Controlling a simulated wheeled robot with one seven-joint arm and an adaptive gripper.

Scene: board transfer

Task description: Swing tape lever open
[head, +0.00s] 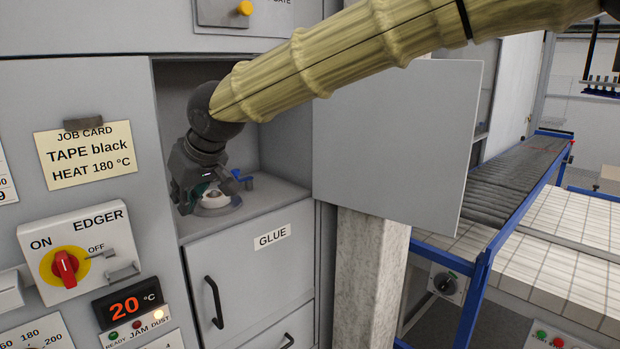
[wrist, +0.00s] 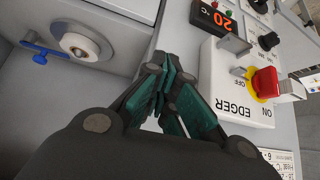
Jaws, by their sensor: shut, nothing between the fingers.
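The blue tape lever (head: 241,180) is on a round white hub (head: 216,200) on the floor of an open recess. In the wrist view the lever (wrist: 40,52) lies left of the hub (wrist: 82,45) and points left. My gripper (head: 184,204) is inside the recess, to the left of the hub. In the wrist view my gripper (wrist: 158,72) is shut and empty, its teal-padded fingers together to the right of the hub and apart from the lever. In the head view my wrist and fingers hide part of the hub's surroundings.
A grey door (head: 390,140) stands open at the recess's right. The edger panel (head: 85,250) with its red knob (wrist: 265,84) is close to my gripper's left. Below the recess is the GLUE drawer (head: 255,275).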

